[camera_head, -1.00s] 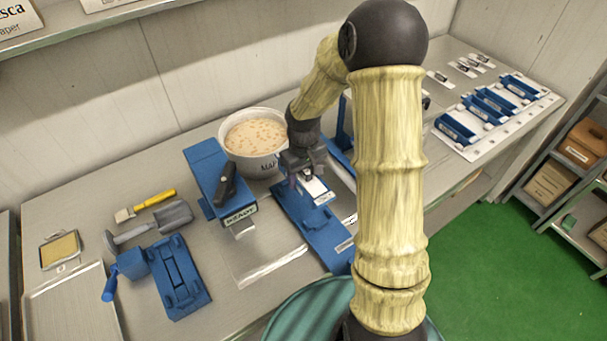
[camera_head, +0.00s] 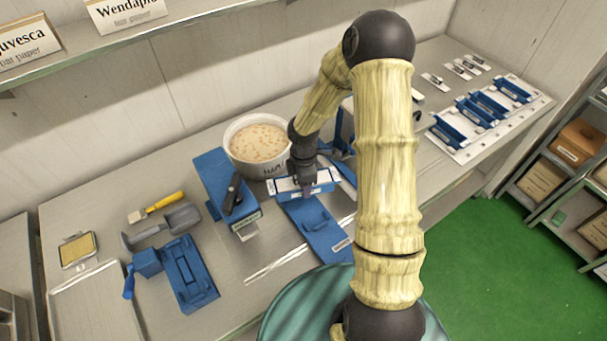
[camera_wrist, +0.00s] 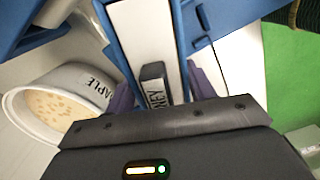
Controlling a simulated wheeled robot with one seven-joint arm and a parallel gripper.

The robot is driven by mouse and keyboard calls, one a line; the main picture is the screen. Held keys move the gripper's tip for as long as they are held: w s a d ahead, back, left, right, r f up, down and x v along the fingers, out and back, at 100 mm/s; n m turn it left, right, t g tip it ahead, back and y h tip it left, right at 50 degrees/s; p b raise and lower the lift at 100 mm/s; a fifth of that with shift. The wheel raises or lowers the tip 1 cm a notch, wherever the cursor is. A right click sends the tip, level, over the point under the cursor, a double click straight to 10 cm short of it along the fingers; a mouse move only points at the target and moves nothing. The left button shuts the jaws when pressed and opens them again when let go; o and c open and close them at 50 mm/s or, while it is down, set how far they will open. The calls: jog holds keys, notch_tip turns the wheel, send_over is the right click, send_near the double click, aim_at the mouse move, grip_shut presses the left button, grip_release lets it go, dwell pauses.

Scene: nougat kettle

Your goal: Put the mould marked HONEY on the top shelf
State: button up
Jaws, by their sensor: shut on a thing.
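The mould's pale inside (camera_wrist: 145,40) stretches away beyond the tag. I cannot tell how far the mould is above the base. A wall shelf (camera_head: 190,22) with paper signs runs along the top left of the head view.
A kettle marked MAPLE (camera_head: 232,150) holds a pale mass just behind my gripper. A blue press-like device (camera_head: 222,180) stands left of it. Several blue moulds (camera_head: 485,108) lie on a white board at right. A rack (camera_head: 560,205) with boxes stands over the green floor.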

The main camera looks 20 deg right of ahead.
jog(key=n, duration=0.1)
jog(key=n+p, duration=0.1)
jog(key=shift+r+n+p, duration=0.3)
jog(key=shift+n, duration=0.1)
jog(key=shift+f+n, duration=0.2)
jog(key=shift+n, duration=0.3)
jog(key=shift+s+d+f, duration=0.15)
jog(key=shift+s+d, duration=0.1)
jog(key=shift+s, duration=0.3)
jog(key=s+d+b, duration=0.3)
jog(key=s+b, duration=0.2)
jog(key=s, duration=0.6)
jog(key=shift+s+d, duration=0.15)
jog(key=shift+d, duration=0.15)
jog(key=shift+d, duration=0.1)
